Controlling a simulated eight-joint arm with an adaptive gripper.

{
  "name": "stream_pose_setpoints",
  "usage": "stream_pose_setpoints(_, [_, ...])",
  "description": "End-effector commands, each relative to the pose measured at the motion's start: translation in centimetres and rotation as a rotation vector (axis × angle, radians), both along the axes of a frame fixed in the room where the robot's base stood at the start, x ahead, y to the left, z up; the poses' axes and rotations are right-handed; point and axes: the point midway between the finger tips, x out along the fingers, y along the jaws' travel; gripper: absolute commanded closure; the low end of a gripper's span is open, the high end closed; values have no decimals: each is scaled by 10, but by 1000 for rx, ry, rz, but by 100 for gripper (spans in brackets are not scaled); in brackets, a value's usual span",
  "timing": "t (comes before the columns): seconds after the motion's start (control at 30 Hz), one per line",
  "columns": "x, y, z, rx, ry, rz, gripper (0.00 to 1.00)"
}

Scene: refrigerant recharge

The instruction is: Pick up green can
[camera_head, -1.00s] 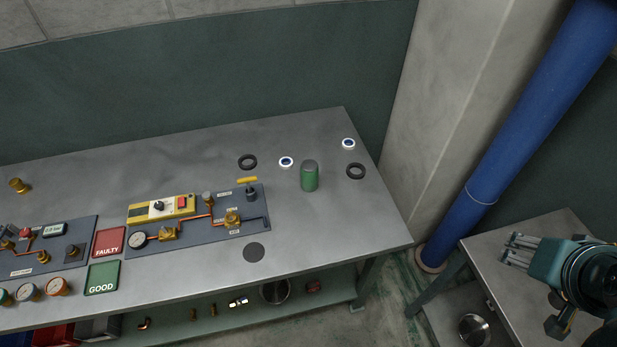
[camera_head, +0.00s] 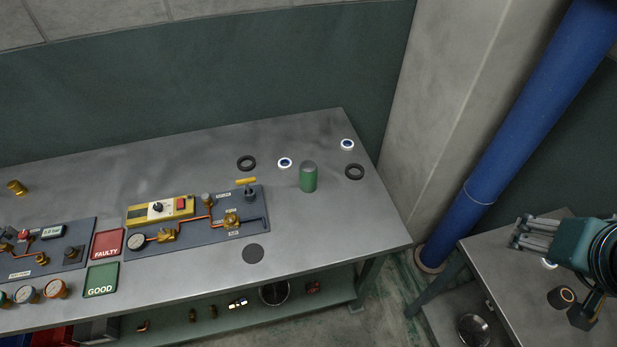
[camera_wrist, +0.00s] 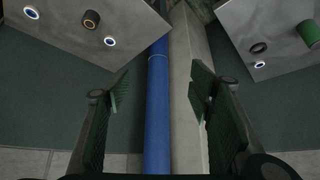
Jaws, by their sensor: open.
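The green can (camera_head: 308,178) stands upright on the grey workbench, near its right end, with a grey top. It also shows at the upper right edge of the wrist view (camera_wrist: 309,33), partly cut off. My gripper (camera_head: 517,234) is at the right of the head view, above the smaller side table and well apart from the can. In the wrist view my gripper (camera_wrist: 158,92) has its two fingers spread wide, with nothing between them.
White-blue rings and black rings (camera_head: 246,163) lie around the can. A panel with copper pipes and a gauge (camera_head: 200,228) lies to its left. A thick blue pipe (camera_head: 510,130) and a concrete pillar (camera_head: 450,90) rise between the workbench and the side table (camera_head: 500,270).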

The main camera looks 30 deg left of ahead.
Motion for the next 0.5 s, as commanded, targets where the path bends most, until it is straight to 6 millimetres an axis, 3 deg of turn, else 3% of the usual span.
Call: stream_pose_setpoints(0.5, [33, 39, 24, 139, 72, -126, 47])
